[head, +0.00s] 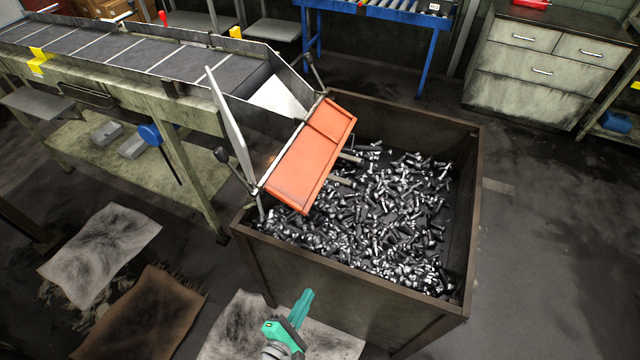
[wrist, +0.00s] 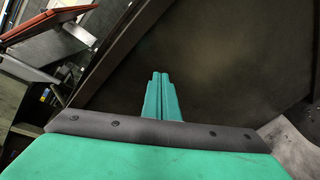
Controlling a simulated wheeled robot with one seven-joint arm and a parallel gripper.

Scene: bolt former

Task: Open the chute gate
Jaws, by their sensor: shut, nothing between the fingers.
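The chute gate is an orange-red panel (head: 308,155) at the lower end of the conveyor chute (head: 277,98). It slants down over the left part of the bolt bin. Its edge also shows at the upper left of the wrist view (wrist: 45,22). Dark levers with round knobs stand at both sides of the chute end, a near one (head: 222,155) and a far one (head: 312,62). My green gripper (head: 305,295) is shut and empty, in front of the bin's near wall and apart from the gate. In the wrist view its fingers (wrist: 161,78) are together.
A rusty-edged bin (head: 475,215) holds many loose bolts (head: 385,225). Dirty mats (head: 100,250) lie on the floor at left. Floor right of the bin is clear.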

